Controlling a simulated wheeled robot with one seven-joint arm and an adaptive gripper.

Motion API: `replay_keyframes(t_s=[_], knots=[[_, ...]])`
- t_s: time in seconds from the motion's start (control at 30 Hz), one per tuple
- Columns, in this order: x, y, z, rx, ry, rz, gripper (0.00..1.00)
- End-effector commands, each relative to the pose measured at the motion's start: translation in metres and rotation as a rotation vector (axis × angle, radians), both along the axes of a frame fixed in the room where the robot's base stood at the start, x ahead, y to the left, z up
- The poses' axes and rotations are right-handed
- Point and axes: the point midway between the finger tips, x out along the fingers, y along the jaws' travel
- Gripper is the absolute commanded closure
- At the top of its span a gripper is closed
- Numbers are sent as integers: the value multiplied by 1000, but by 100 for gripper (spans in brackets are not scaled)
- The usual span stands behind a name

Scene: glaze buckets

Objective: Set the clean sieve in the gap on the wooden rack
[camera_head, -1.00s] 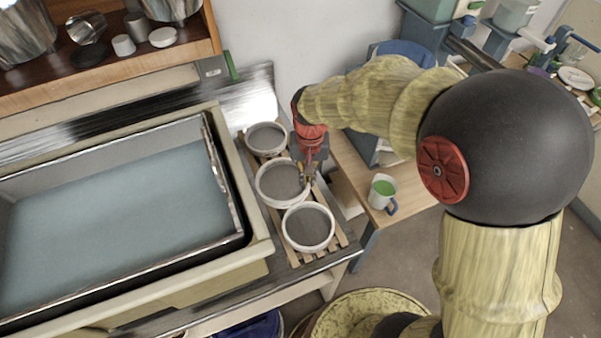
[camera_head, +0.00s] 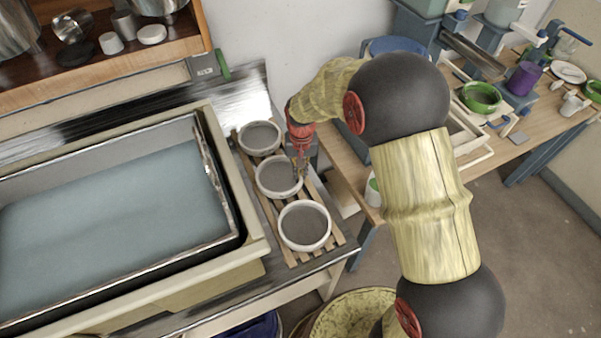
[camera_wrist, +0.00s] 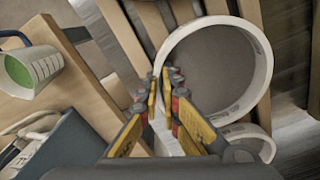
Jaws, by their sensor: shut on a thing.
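My gripper (camera_head: 300,168) is shut on the right rim of a white-rimmed sieve with grey mesh (camera_head: 276,176). This sieve sits level in the middle of the row on the slatted wooden rack (camera_head: 332,236), between a back sieve (camera_head: 260,137) and a front sieve (camera_head: 304,225). It looks to be at rack height, but its underside is hidden. In the wrist view, the fingers (camera_wrist: 166,92) pinch the near wall of the large sieve (camera_wrist: 262,70). Another sieve (camera_wrist: 262,146) shows partly behind my gripper at the lower right.
A basin of grey-blue liquid (camera_head: 120,215) lies left of the rack. A mug with green inside (camera_wrist: 30,72) stands on the wooden table (camera_head: 350,172) to the right. A tub (camera_head: 350,312) is below the bench front. A shelf (camera_head: 150,60) with metal pots is at the upper left.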

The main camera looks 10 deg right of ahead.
Motion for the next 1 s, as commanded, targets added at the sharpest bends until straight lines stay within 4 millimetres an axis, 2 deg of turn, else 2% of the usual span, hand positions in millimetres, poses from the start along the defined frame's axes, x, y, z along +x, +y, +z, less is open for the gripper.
replay_keyframes(t_s=[0.33, 0.37, 0.67, 1.0], knots=[[1, 0, -2, 1, -2, 0, 100], [1, 0, -2, 1, -2, 0, 94], [1, 0, -2, 1, -2, 0, 77], [1, 0, 1, 1, -3, 0, 76]])
